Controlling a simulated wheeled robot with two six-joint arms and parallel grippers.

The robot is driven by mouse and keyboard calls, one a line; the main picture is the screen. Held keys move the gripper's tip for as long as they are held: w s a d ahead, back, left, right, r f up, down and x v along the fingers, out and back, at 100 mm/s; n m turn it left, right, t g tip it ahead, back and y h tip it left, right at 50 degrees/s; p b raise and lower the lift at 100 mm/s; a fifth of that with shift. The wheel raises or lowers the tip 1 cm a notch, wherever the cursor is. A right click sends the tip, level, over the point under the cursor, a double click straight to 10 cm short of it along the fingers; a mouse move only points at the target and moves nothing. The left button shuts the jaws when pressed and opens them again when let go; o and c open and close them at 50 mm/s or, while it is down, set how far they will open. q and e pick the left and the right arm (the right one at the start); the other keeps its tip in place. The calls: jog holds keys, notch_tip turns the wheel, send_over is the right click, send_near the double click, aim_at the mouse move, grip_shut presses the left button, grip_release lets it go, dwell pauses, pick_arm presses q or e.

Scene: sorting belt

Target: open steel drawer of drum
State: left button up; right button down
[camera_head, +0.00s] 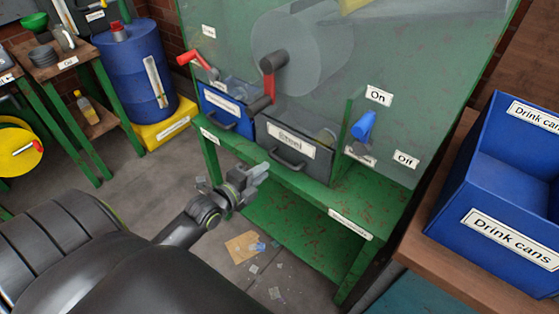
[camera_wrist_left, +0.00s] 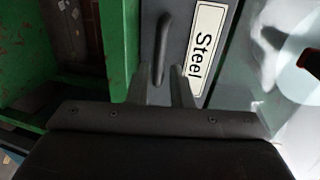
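The steel drawer (camera_head: 263,133) is a grey box with a white "Steel" label, set in the green drum stand. Its front is about level with the blue drawer beside it, and it looks shut. Its dark bar handle (camera_head: 287,160) is below the label; the wrist view shows the handle (camera_wrist_left: 162,48) and label (camera_wrist_left: 205,45) sideways. My left gripper (camera_head: 262,172) is just in front of the drawer, left of the handle in the head view. In the wrist view its two fingers (camera_wrist_left: 160,86) are apart, with the handle lined up between and beyond their tips. My right gripper is out of view.
A blue drawer (camera_head: 226,109) is left of the steel one. A red crank (camera_head: 268,78) and a blue lever (camera_head: 363,126) are on the clear drum housing. A blue "Drink cans" bin (camera_head: 490,206) stands right. Floor before the stand is open, with scraps (camera_head: 245,247).

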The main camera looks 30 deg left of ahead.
aim_at(278, 161)
pick_arm(q)
jog(key=x, duration=0.8)
jog(key=shift+w+f, duration=0.1)
jog(key=shift+w, duration=0.1)
jog(key=shift+c, duration=0.2)
grip_shut()
